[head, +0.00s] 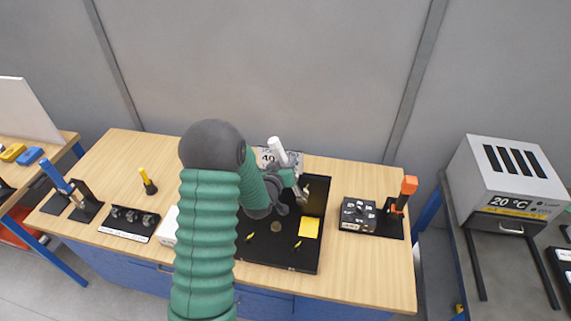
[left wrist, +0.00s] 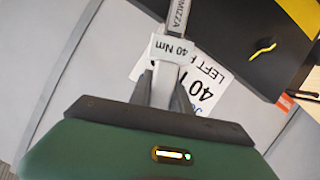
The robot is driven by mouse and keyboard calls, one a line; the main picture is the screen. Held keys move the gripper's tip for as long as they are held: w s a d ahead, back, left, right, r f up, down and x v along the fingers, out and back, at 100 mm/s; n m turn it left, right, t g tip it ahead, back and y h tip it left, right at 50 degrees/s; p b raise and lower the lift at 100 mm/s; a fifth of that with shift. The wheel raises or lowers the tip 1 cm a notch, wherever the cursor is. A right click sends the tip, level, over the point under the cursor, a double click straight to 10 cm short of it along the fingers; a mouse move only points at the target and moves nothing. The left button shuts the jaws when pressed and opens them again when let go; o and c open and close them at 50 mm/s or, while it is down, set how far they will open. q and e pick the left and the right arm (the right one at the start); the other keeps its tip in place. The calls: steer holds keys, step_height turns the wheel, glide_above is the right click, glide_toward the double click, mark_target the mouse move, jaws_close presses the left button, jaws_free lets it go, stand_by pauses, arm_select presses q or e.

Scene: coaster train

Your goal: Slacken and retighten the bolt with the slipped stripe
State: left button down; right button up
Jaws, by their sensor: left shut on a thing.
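My left gripper (head: 298,192) is over the upper part of a black board (head: 283,258) on the wooden table. It is shut on a grey metal wrench tagged 40 Nm (left wrist: 167,48). In the head view a white handle (head: 277,150) rises beside the gripper, apparently part of that wrench. The board carries yellow marks (head: 298,245), a round pale piece (head: 276,226) and a yellow note (head: 309,228). The left wrist view shows one crooked yellow stripe (left wrist: 263,49) on black. My arm hides the board's left part. The bolts are too small to judge. My right gripper is not in view.
A white card reading 40 (head: 266,157) is behind the board. To the right are a black box (head: 358,215) and an orange-handled tool (head: 408,187) in a stand. To the left are a socket tray (head: 128,222), a yellow-handled tool (head: 147,181) and a blue-handled tool (head: 55,175).

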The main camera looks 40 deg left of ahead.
mark_target(300, 157)
arm_select(q)
steer(key=shift+w+d+r+m+y+b, duration=0.15)
steer(key=shift+w+d+r+m, duration=0.15)
steer(key=shift+w+d+m, duration=0.25)
steer(key=shift+w+d+r+m+y+b, duration=0.15)
steer(key=shift+w+d+r+m, duration=0.15)
steer(key=shift+d, duration=0.4)
stand_by(1.4)
steer(key=shift+w+d, duration=0.15)
steer(key=shift+d, duration=0.05)
stand_by(0.4)
steer(key=shift+s+a+f+b, duration=0.1)
steer(key=shift+s+a+b, duration=0.15)
steer(key=shift+b, duration=0.2)
steer(key=shift+a, duration=0.1)
steer(key=shift+s, duration=0.1)
